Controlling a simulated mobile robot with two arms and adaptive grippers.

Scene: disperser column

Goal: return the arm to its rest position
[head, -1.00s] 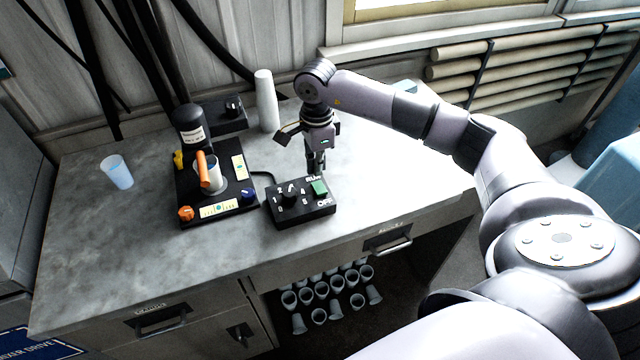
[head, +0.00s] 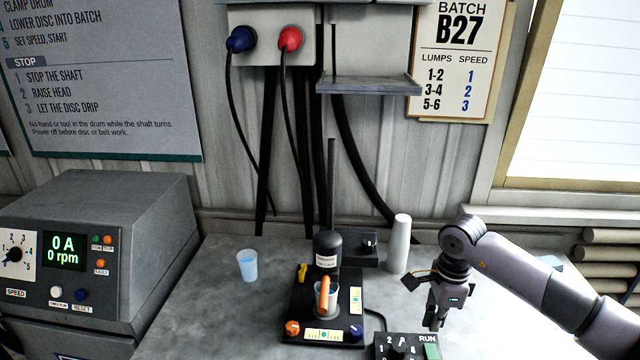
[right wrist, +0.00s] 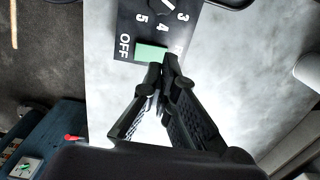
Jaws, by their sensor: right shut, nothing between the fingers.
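My right gripper (head: 434,322) is shut and empty. In the head view it points down just above the black control box (head: 396,352) with the white numbers and RUN label. In the right wrist view the closed fingertips (right wrist: 163,72) appear close to the box's green switch (right wrist: 150,52), beside the OFF label; I cannot tell if they touch it. The green switch also shows at the bottom of the head view, where the box is cut off by the frame edge. My left arm and gripper are in no view.
The disperser (head: 327,282) stands left of my gripper, with an orange-handled cup on its base. A white cylinder (head: 399,244) and a blue cup (head: 247,265) stand on the bench. A drive unit (head: 90,250) at left reads 0 A, 0 rpm.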

